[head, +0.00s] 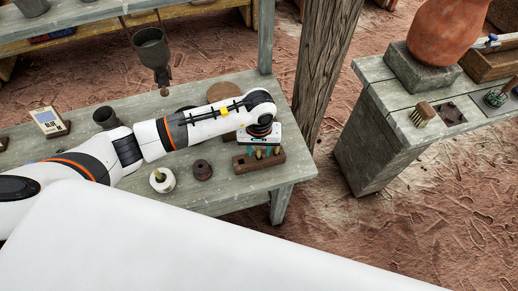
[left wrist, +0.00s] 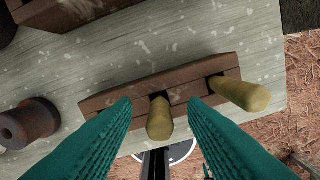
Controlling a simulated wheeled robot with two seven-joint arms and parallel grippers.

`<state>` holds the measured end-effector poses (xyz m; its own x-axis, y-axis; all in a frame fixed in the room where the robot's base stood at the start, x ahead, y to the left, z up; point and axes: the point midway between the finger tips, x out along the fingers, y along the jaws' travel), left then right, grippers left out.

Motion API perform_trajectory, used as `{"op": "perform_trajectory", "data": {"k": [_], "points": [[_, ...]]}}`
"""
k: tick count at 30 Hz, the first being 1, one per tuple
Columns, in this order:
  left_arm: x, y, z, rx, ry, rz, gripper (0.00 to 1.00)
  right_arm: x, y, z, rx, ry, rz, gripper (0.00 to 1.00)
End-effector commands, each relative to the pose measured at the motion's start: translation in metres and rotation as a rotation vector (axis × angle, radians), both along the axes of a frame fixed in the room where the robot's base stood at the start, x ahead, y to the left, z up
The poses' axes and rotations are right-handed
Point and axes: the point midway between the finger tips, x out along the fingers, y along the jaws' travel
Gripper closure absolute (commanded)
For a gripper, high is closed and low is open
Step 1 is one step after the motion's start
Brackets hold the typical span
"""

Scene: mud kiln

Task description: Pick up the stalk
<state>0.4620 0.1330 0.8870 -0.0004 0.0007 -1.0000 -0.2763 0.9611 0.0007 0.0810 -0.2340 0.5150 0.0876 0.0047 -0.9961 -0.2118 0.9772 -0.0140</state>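A tan stalk (left wrist: 160,120) stands in a slot of a brown wooden block (left wrist: 112,98) in the left wrist view. A second tan stalk (left wrist: 240,94) leans out of the block's right end. My left gripper (left wrist: 160,104) is open, with one teal finger on each side of the first stalk and a visible gap on both sides. In the head view, the left gripper (head: 259,151) is over the block (head: 262,162) near the table's right end, and the wrist partly hides the stalks. The right gripper is not in view.
The weathered wooden table (head: 222,192) also holds a dark brown spool-like piece (head: 202,170), a white round pot (head: 162,181) and a dark cup (head: 106,118). A wooden post (head: 325,60) stands behind. A second counter (head: 385,125) stands at the right, across a gap.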

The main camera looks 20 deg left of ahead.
Motion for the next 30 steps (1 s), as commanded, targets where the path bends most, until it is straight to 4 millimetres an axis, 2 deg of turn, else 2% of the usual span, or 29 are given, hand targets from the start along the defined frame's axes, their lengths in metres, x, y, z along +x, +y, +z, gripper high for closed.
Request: {"op": "perform_trajectory", "data": {"k": [4, 11, 14, 18, 30], "points": [[0.000, 0.000, -0.014, 0.000, 0.001, 0.000, 0.61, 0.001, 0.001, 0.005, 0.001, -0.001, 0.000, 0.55], [0.000, 0.000, -0.016, -0.001, -0.001, 0.000, 0.61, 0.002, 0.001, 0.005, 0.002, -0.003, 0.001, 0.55], [0.000, 0.000, -0.016, -0.001, -0.001, 0.000, 0.74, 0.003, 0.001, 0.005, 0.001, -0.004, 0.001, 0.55], [0.000, 0.000, -0.016, -0.001, -0.001, 0.000, 0.97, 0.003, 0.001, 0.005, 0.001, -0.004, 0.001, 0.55], [0.000, 0.000, -0.013, -0.001, -0.002, 0.000, 0.98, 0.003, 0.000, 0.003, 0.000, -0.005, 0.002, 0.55]]}}
